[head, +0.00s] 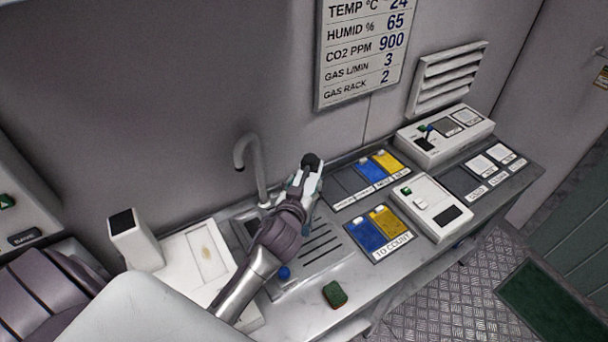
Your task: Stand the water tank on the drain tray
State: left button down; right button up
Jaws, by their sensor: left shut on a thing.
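My left gripper (308,180) reaches over the counter beside the grey tap. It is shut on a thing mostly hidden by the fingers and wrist. I cannot tell whether the held thing touches the tray. My right gripper is not in view.
The curved tap (248,160) stands close left of the gripper. A white appliance (190,250) lies to the left. Blue and yellow cards (368,235), white boxes (428,205) and a green block (334,294) are on the counter. The counter's front edge is near the block.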

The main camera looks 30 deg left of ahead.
pick_arm(q)
jog(key=shift+w+a, duration=0.1)
jog(key=shift+f, duration=0.15)
jog(key=shift+w+f+b, duration=0.15)
jog(key=shift+f+b, duration=0.2)
jog(key=shift+b, duration=0.15)
notch_tip(320, 180, down, 2)
jog(key=shift+w+f+b, duration=0.1)
jog(key=shift+f+b, duration=0.05)
jog(key=shift+b, duration=0.95)
notch_tip(320, 180, down, 3)
jog(key=shift+r+b, duration=0.2)
jog(key=shift+b, duration=1)
jog(key=shift+f+b, duration=0.45)
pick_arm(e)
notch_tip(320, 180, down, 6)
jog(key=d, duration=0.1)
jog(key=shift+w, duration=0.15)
pick_arm(q)
jog(key=shift+f, duration=0.1)
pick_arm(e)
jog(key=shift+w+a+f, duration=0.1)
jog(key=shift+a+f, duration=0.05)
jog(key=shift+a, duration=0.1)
